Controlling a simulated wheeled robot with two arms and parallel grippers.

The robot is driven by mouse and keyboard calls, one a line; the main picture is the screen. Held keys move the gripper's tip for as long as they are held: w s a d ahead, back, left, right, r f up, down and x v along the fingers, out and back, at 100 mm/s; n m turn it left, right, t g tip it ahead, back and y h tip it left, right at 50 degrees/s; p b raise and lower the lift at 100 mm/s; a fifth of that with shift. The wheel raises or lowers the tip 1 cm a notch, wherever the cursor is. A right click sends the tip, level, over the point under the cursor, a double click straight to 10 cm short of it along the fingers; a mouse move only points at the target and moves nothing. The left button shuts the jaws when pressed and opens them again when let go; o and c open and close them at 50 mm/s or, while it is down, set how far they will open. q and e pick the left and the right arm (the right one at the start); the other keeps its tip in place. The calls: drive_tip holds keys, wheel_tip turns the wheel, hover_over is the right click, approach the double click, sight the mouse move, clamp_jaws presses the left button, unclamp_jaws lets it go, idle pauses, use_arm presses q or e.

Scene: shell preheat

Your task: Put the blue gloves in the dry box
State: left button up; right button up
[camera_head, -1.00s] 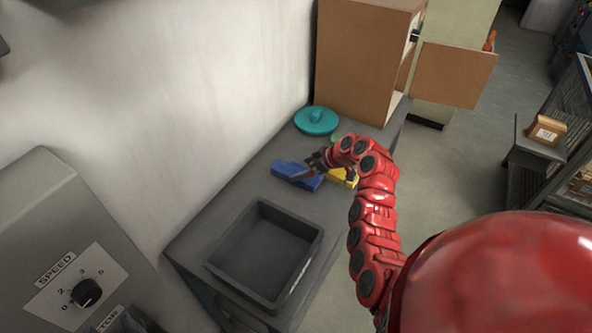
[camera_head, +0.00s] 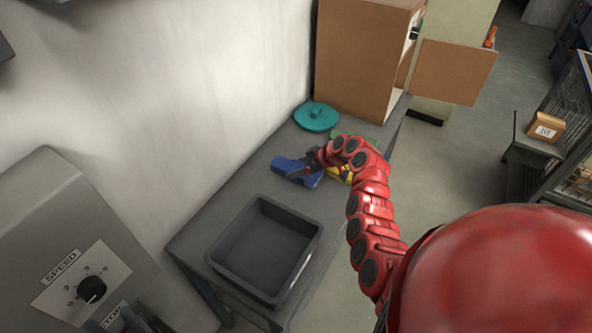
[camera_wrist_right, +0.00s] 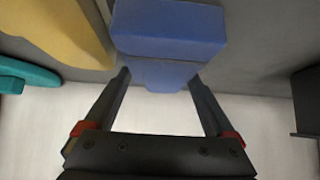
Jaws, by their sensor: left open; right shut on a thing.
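The blue gloves (camera_head: 291,169) lie on the grey bench, seen as one blue shape. My right gripper (camera_head: 310,168) is shut on them at their right end. In the right wrist view the blue gloves (camera_wrist_right: 168,32) sit between the two fingers, their far part beyond the fingertips. A dark grey open-topped bin (camera_head: 223,258) stands on the bench nearer to me and looks empty. A brown cabinet (camera_head: 358,60) stands at the bench's far end. No label shows which of these is the dry box. My left gripper is not in view.
Yellow gloves (camera_head: 340,175) and a green item (camera_head: 368,139) lie just right of the blue gloves, partly hidden by my arm. A teal lid (camera_head: 316,118) lies beyond. A machine with a speed dial (camera_head: 91,289) stands at lower left. The wall borders the bench's left side.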

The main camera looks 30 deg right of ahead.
drive_tip(key=shift+c, duration=0.8)
drive_tip(key=shift+r, duration=0.1)
